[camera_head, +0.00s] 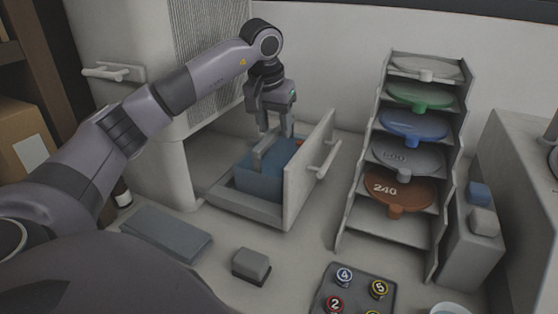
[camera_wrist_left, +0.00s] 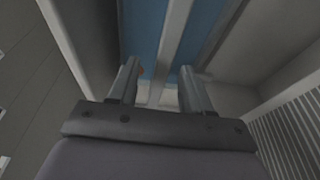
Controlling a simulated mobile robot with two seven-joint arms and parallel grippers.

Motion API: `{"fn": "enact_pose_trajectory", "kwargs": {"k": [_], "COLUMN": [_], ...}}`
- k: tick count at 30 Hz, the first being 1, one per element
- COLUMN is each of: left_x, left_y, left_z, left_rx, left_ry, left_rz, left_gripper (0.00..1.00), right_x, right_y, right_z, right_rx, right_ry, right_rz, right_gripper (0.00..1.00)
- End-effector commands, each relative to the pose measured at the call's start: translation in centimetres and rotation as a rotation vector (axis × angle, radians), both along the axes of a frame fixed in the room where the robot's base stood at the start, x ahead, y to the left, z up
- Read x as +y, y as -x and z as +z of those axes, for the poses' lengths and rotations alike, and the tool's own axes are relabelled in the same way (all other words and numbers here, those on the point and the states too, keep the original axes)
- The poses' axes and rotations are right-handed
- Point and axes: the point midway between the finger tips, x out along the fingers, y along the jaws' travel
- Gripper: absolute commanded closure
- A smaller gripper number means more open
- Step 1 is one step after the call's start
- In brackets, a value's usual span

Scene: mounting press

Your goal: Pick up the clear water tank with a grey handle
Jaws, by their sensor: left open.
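The water tank (camera_head: 258,182) looks clear with blue inside and sits in an open drawer (camera_head: 250,212). Its grey handle (camera_head: 268,149) rises across the top. My left gripper (camera_head: 277,134) points down over the tank, with its fingertips close to the handle. In the left wrist view, the open fingers (camera_wrist_left: 158,88) lie on either side of the grey handle bar (camera_wrist_left: 174,40), over the blue of the tank (camera_wrist_left: 142,32). I cannot tell whether a finger touches the handle. My right gripper is not in view.
The drawer front (camera_head: 307,172) stands upright right of the tank. A rack (camera_head: 395,232) of coloured discs stands further right. A grey slab (camera_head: 166,234), a small grey block (camera_head: 251,265) and a tray of numbered buttons (camera_head: 358,292) lie in front.

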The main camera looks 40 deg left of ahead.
Motion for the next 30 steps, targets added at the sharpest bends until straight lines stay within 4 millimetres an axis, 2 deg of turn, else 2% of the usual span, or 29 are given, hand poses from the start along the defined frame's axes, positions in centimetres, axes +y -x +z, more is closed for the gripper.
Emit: {"fn": "enact_pose_trajectory", "kwargs": {"k": [9, 18, 19, 23, 24, 30], "left_x": [0.8, 0.8, 0.8, 0.8, 0.8, 0.8], "left_y": [-1.2, -1.4, -1.4, -1.4, -1.4, -1.4], "left_z": [-4.2, -4.8, -4.8, -4.8, -4.8, -4.7], "left_rx": [0.002, -0.001, -0.001, -0.001, -0.001, -0.004], "left_ry": [0.001, 0.002, 0.002, 0.002, 0.002, 0.002], "left_rz": [-0.001, -0.001, -0.001, -0.001, -0.001, -0.001], "left_gripper": [0.51, 0.51, 0.54, 0.97, 1.00, 1.00], "right_x": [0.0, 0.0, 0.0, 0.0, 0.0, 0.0], "right_y": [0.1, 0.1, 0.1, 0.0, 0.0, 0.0], "right_z": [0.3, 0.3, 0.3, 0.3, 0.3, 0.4], "right_rx": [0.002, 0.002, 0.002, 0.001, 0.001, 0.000], "right_ry": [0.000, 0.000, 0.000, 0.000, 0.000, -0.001], "right_rz": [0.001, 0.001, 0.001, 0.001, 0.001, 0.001], "right_gripper": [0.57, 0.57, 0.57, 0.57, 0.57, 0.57]}}
